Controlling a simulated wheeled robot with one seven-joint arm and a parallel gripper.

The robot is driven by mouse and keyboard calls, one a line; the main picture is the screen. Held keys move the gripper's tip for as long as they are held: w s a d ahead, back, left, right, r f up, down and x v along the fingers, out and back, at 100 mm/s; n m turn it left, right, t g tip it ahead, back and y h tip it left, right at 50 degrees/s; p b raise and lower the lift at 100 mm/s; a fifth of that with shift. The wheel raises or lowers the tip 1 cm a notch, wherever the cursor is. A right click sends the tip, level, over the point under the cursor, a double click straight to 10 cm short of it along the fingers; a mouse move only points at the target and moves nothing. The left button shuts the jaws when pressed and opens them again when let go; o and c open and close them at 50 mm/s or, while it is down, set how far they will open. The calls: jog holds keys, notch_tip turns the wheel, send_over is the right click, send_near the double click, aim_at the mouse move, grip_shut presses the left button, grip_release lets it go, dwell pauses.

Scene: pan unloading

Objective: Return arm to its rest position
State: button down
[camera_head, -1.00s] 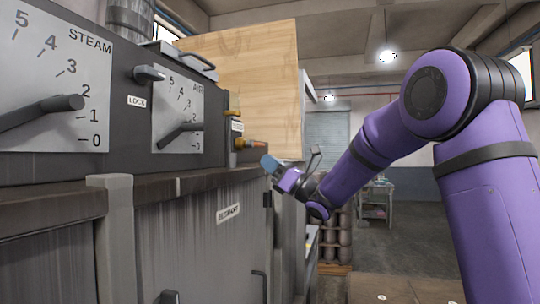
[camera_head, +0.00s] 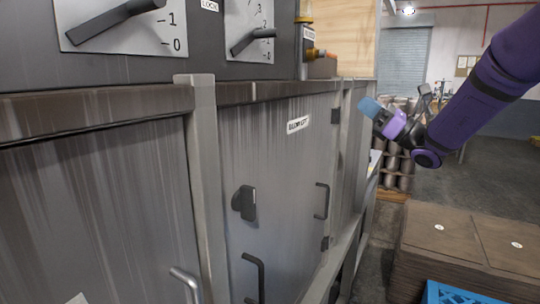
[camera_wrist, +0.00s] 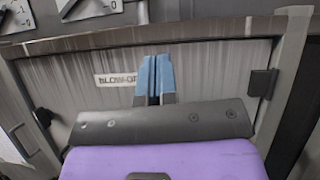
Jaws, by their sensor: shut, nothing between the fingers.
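My purple arm reaches in from the right in the head view. My gripper (camera_head: 371,107), with blue fingertips, is in the air at the right end of the grey metal machine (camera_head: 150,170). It is shut and empty. In the wrist view the blue fingers (camera_wrist: 154,78) lie side by side in front of a grey door panel (camera_wrist: 220,70) with a white label (camera_wrist: 115,79). I cannot tell the exact gap between the fingertips and the panel; no contact shows.
The machine front carries black handles (camera_head: 321,201), a latch (camera_head: 245,203) and dial levers (camera_head: 247,40) above. A brown stack (camera_head: 440,240) and a blue crate (camera_head: 455,294) stand at the lower right. Stacked cylinders (camera_head: 398,170) are behind my gripper. Open floor lies beyond, at right.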

jog(key=s+a+f+n+g+h, duration=0.35)
jog(key=s+a+n+g, duration=0.2)
jog(key=s, duration=0.35)
jog(key=s+a+f+n+g+h, duration=0.2)
jog(key=s+a+n+g+h, duration=0.3)
jog(key=s, duration=0.5)
jog(key=s+d+f+n+t+h, duration=0.1)
jog(key=s+d+f+n+h, duration=0.2)
jog(key=s+d+n+h, duration=0.2)
jog(key=s+d+f+n+t+h, duration=0.2)
jog(key=s+d+n+h, duration=0.4)
jog(key=s, duration=0.4)
jog(key=shift+f+n+h, duration=0.55)
jog(key=shift+n, duration=0.3)
